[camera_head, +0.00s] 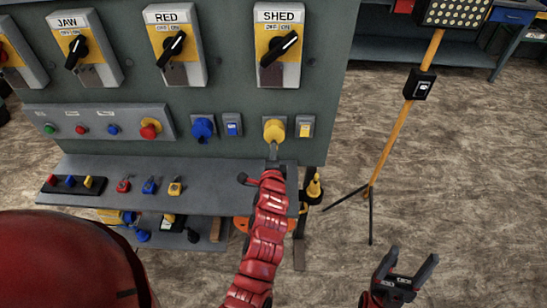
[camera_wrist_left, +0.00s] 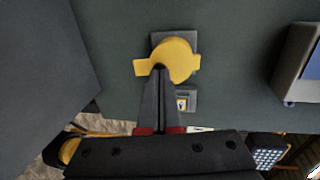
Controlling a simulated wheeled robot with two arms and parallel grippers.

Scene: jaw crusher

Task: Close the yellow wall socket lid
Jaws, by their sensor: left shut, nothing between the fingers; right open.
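The yellow wall socket lid (camera_head: 274,127) is on a grey plate on the green panel, below the SHED switch. In the left wrist view the lid (camera_wrist_left: 178,58) is a round yellow disc with side tabs, in front of its grey plate; I cannot tell whether it lies fully flat. My left gripper (camera_head: 272,150) is shut and empty, just below the socket. In the left wrist view the left fingertips (camera_wrist_left: 159,70) overlap the lid's lower edge; contact is unclear. My right gripper (camera_head: 411,268) is open and empty at the lower right, away from the panel.
A yellow switch (camera_head: 305,126) sits right of the socket. A blue socket (camera_head: 203,129) and blue switch (camera_head: 233,125) are to its left. A grey shelf (camera_head: 215,175) juts out below, holding small plugs. A lamp tripod (camera_head: 392,150) stands right; the floor around it is mostly clear.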

